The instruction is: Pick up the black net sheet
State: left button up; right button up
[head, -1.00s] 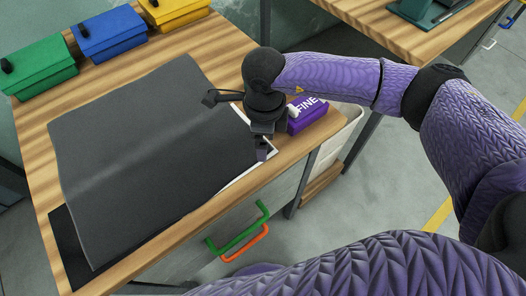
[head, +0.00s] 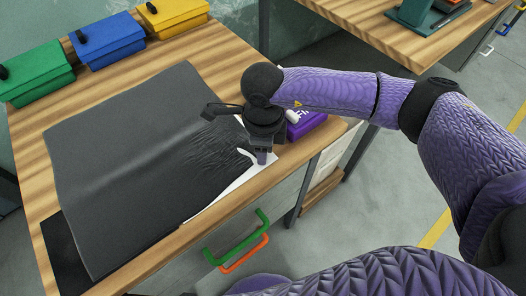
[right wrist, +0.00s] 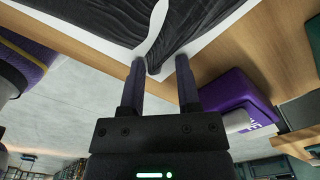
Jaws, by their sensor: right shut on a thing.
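The black net sheet (head: 130,150) lies on the wooden table in the head view, with folds and wrinkles near its right corner. My right gripper (head: 261,158) is at that corner, at the table's right front. In the right wrist view, the gripper (right wrist: 160,66) has its two purple fingers on either side of a bunched tip of the black sheet (right wrist: 200,22). The gripper is shut on it. A white sheet (head: 232,187) shows beneath the black one along the front right edge. My left gripper is not in view.
A purple box (head: 306,125) stands close beside my right gripper. Green (head: 36,75), blue (head: 108,40) and yellow (head: 174,15) boxes line the back of the table. Another black piece (head: 68,258) shows at the front left. Green and orange handles (head: 240,240) project from the front.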

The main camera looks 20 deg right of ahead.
grip_shut()
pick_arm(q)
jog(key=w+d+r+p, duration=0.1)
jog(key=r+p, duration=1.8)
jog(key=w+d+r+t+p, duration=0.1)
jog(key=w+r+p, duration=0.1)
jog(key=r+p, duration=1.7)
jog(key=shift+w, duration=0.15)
pick_arm(e)
notch_tip(320, 180, up, 57)
